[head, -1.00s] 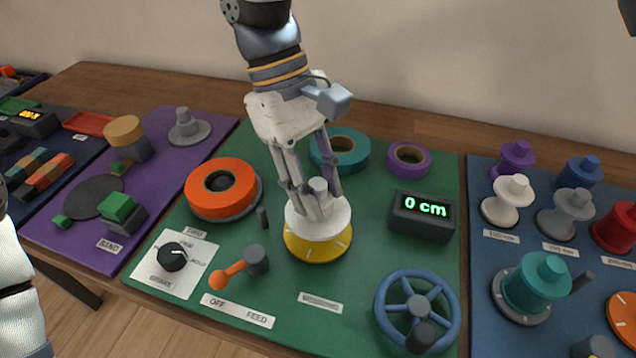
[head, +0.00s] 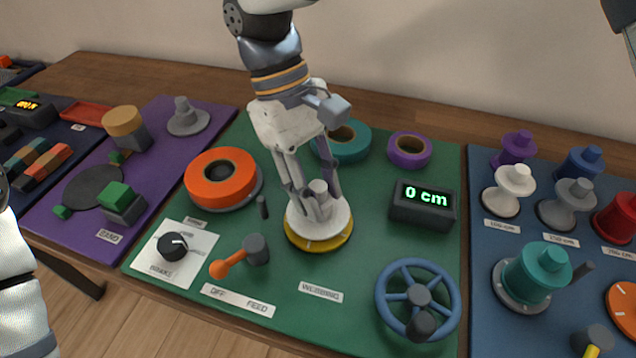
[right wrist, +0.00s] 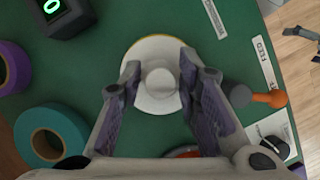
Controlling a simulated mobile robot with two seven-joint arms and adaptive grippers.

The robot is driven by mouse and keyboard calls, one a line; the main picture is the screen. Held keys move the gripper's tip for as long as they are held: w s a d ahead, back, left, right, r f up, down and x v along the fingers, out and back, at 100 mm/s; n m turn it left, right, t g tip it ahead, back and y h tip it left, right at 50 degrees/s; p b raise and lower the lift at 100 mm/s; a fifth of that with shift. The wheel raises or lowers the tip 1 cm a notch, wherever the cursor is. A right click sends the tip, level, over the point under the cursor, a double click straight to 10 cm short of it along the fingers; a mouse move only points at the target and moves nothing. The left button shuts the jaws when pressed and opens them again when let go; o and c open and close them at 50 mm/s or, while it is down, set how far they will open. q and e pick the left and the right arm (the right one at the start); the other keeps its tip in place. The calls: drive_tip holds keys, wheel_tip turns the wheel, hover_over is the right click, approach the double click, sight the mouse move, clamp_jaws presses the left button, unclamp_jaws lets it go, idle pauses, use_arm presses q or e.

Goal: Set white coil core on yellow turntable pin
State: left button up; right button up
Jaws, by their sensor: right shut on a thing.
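The white coil core (head: 334,222), a round flange with a short knob on top, sits level over the yellow turntable (head: 316,245). In the right wrist view the core (right wrist: 147,100) covers nearly all of the turntable, with a thin yellow rim showing. My right gripper (head: 318,198) points down and is shut on the core's knob; its fingers flank the knob in the right wrist view (right wrist: 160,83). The flange looks down on or very close to the turntable; the pin is hidden beneath it. My left gripper is out of view.
An orange roll (head: 220,178) lies left, teal (head: 347,140) and purple (head: 410,150) rolls behind. An orange-handled lever (head: 236,258), a blue handwheel (head: 418,300) and a "0 cm" display (head: 422,205) surround the turntable. Several spools stand on the blue mat (head: 475,225).

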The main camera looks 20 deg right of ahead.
drive_tip(key=shift+f, duration=0.65)
drive_tip(key=o, duration=1.1)
drive_tip(key=shift+f, duration=0.1)
drive_tip(key=shift+o, duration=0.2)
drive_tip(key=shift+r+p, duration=0.4)
drive_tip(key=shift+r, duration=3.65)
